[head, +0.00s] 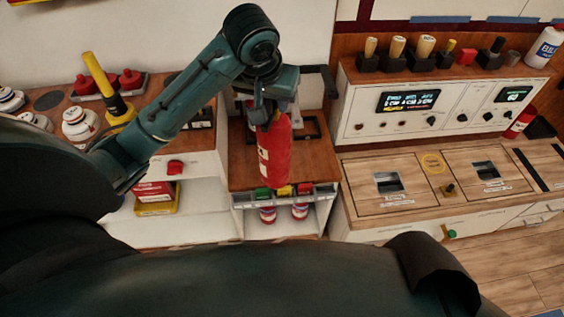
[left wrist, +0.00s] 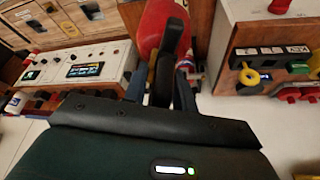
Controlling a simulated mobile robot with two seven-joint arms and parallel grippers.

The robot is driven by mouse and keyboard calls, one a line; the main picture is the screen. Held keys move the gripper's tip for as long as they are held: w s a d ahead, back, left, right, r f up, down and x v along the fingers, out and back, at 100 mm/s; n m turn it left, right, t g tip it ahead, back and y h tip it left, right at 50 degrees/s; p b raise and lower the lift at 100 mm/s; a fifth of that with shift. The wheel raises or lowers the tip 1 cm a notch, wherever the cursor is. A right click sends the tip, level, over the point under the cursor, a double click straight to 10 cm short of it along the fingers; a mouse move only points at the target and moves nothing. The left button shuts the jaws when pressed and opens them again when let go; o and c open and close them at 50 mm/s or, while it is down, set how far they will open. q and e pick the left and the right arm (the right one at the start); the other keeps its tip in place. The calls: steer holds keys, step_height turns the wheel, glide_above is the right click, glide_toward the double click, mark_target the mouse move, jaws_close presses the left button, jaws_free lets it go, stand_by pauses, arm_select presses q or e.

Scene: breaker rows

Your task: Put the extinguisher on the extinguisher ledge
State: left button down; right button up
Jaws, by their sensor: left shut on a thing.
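The red extinguisher (head: 275,152) hangs upright in my left gripper (head: 262,112), which is shut on its top. In the head view it is in front of a wooden ledge (head: 240,172) with a dark frame on it. I cannot tell whether its base touches the wood. In the left wrist view, the extinguisher (left wrist: 150,28) shows at the top, behind the dark fingers of my left gripper (left wrist: 165,85). My right gripper is not in view.
Green, yellow and red blocks (head: 284,190) line the ledge's front edge. A white control panel (head: 430,105) with knobs and screens stands at the right. Yellow-handled and red items (head: 108,88) crowd the left counter. A red-and-yellow box (head: 155,197) sits on a low shelf.

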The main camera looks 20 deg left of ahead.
arm_select(q)
steer(key=w+a+f+n+y, duration=0.2)
steer(key=w+a+f+n, duration=0.25)
steer(key=w+a, duration=0.75)
step_height(320, 180, down, 11)
steer(key=a, duration=0.1)
steer(key=shift+s, duration=0.4)
steer(key=shift+a+f, duration=0.1)
steer(key=shift+f, duration=0.05)
steer(key=c, duration=1.5)
jaws_free()
steer(key=shift+s+f+g, duration=0.2)
steer(key=shift+f+g, duration=0.1)
steer(key=o, duration=0.4)
steer(key=shift+r, duration=0.1)
